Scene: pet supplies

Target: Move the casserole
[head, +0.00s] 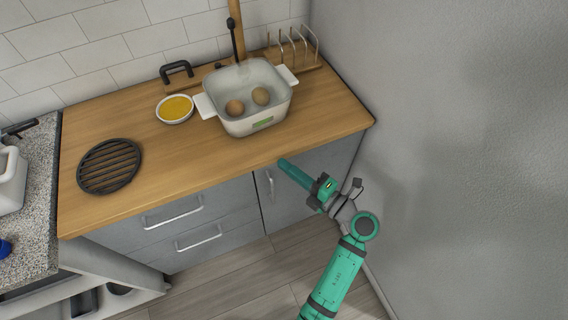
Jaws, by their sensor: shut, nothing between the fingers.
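The casserole (247,120) is a white, roughly square pot with a handle on its left and right sides and a small green label on its front. It stands upright on the wooden counter (215,163), toward the back right. Two brown round things (261,96) lie inside it. My gripper (285,166) is at the counter's front edge, in front of the casserole and a little to its right, apart from it. It is shut and empty.
A round black slatted trivet (109,166) lies on the counter's left part. A small bowl of yellow contents (175,108) stands just left of the casserole. A wire rack (292,48) is behind it. A grey wall (440,150) closes the right side. The counter's front middle is clear.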

